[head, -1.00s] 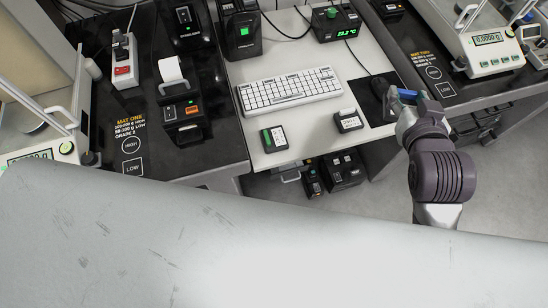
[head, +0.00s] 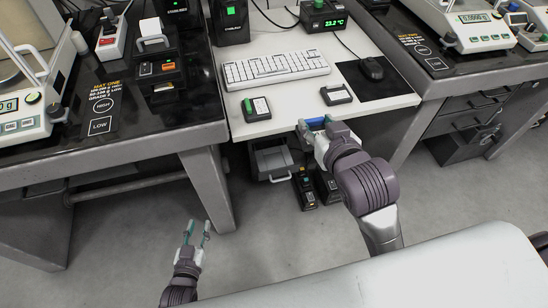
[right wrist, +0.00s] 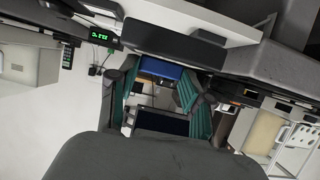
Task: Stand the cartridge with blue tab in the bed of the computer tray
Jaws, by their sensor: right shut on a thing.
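My right gripper (head: 315,128) is shut on the cartridge with blue tab, and the blue part (head: 317,121) shows between its fingers at the desk's front edge. In the right wrist view the blue part (right wrist: 162,69) lies between the green-lined fingers (right wrist: 160,95); the rest of the cartridge is hard to make out. A grey open tray (head: 275,157) with a handle sits under the desk, left of this gripper; I cannot tell if it is the computer tray. My left gripper (head: 197,232) is open and empty, low over the floor.
Black devices (head: 305,189) stand below the desk, close to my right arm. The floor (head: 110,270) at the left is clear.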

